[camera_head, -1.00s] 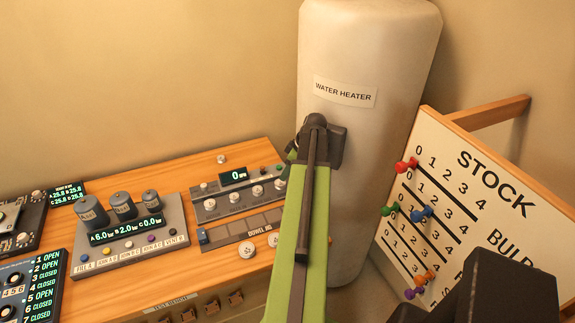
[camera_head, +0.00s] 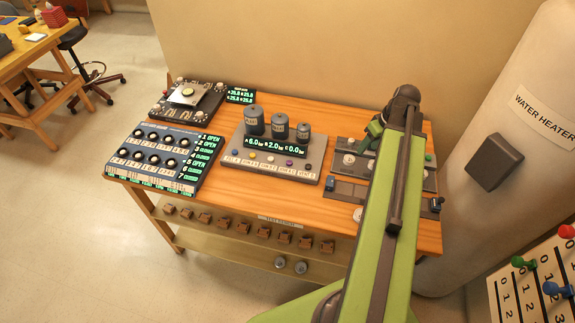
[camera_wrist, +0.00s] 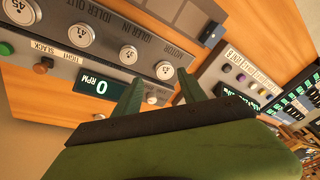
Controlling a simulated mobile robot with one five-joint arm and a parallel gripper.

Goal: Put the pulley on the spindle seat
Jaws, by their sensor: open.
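The belt panel (camera_wrist: 100,60) shows upside down in the wrist view, with a 0 RPM display (camera_wrist: 105,86) and several numbered white round pieces, among them one near the MOTOR label (camera_wrist: 165,70). Which is the pulley and which is the spindle seat I cannot tell. Another white round piece (camera_head: 358,214) lies at the panel's front in the head view. My gripper (camera_wrist: 158,88) is open and empty above the panel's back edge. In the head view my arm hides part of the panel.
A console with three grey cylinders (camera_head: 278,128) stands left of the panel. A knob box (camera_head: 150,160) and a black device (camera_head: 188,98) lie farther left on the bench. The water heater (camera_head: 515,120) stands close on the right, with the stock board (camera_head: 525,285) in front.

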